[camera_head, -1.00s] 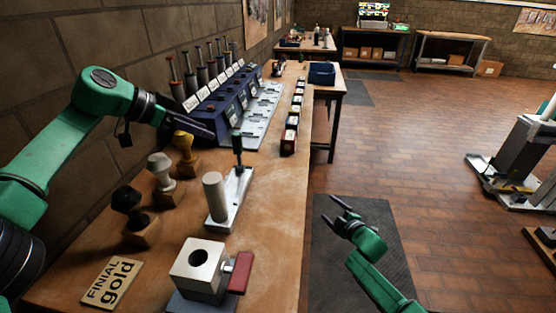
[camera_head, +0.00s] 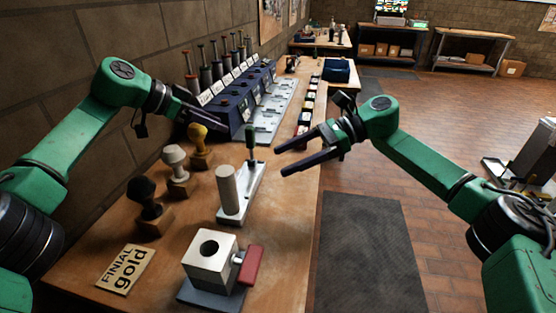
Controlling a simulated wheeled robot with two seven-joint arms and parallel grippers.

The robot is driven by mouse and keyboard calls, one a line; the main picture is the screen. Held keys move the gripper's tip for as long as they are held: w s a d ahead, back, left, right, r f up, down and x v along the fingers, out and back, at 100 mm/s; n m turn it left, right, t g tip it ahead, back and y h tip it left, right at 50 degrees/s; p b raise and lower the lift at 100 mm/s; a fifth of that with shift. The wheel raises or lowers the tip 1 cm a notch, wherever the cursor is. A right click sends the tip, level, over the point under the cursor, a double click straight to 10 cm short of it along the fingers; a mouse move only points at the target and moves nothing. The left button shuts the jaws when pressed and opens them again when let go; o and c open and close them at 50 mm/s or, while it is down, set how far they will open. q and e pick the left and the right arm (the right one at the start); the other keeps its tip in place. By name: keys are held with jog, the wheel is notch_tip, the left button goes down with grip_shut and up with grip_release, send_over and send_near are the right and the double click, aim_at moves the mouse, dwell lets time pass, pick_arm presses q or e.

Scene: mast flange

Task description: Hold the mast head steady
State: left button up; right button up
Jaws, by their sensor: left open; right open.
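No part is plainly marked as the mast head. An upright grey cylinder (camera_head: 228,190) stands on a pale metal plate (camera_head: 252,180) on the bench, with a green-handled tool (camera_head: 251,143) upright at the plate's far end. My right gripper (camera_head: 281,160) is open, its dark fingers apart and pointing left, just right of the green handle, with nothing between them. My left gripper (camera_head: 213,114) is in front of the blue rack at the left, empty, its fingers partly overlapping in view. A pale block with a round hole (camera_head: 210,256) and a red handle (camera_head: 250,265) sits nearest.
Black (camera_head: 147,202), white (camera_head: 177,168) and yellow (camera_head: 200,144) knobs on wooden blocks stand along the left. A "FINIAL gold" sign (camera_head: 125,269) lies at the front left. The blue rack (camera_head: 240,100) lines the wall. Open floor lies right of the bench (camera_head: 290,245).

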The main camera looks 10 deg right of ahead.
aim_at(230, 183)
jog(key=x, duration=1.4)
jog(key=shift+w+a, duration=0.1)
jog(key=shift+a, duration=0.15)
jog(key=shift+c, duration=0.3)
